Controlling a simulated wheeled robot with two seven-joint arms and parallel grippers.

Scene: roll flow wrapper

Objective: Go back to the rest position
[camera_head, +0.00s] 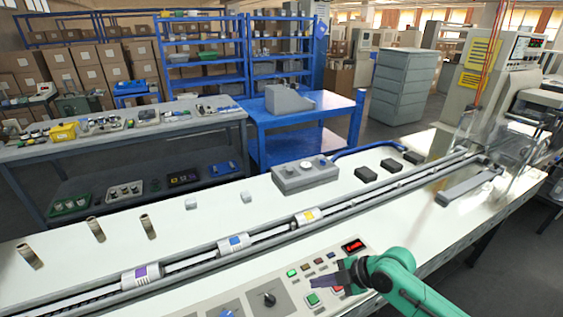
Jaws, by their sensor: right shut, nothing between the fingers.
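My right gripper (333,278), on a green arm coming in from the lower right, is shut and empty. It is over the right part of the control panel (240,303) at the front edge of the white table. The panel has a green button (312,299), small coloured buttons, a red display (353,246) and a black knob (269,299). The gripper partly covers the buttons beside the green one; I cannot tell whether it touches the panel. My left gripper and arm are not in view.
A conveyor track runs diagonally across the table, with packs marked purple (141,276), blue (233,243) and yellow (307,216) on it. A grey gauge box (305,174) and several brown tubes (148,226) stand behind it.

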